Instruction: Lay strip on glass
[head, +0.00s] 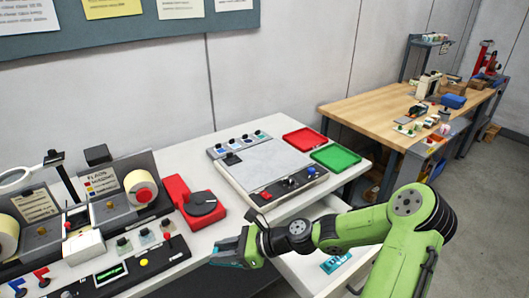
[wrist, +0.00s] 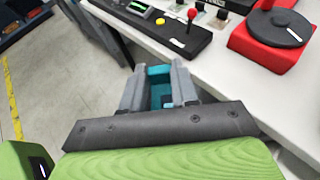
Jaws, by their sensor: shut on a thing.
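My gripper (head: 226,254) is in front of the white bench's front edge, apart from the glass. In the wrist view my gripper (wrist: 157,84) is shut on a small teal piece (wrist: 158,71) between its grey fingers. Much of that piece is hidden, and I cannot tell whether it is the strip. A pale grey plate (head: 262,162), which looks like the glass, lies in a white-framed panel on the bench. No strip shows on it. Another teal-and-white item (head: 335,262) lies in the open drawer below the bench.
The red base with a dark disc (head: 202,203) stands left of the panel. Red (head: 305,139) and green (head: 336,156) trays lie at its right. The label rewinder (head: 110,205) and a control box (head: 110,272) fill the bench's left. The open drawer (head: 300,270) juts out near my arm.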

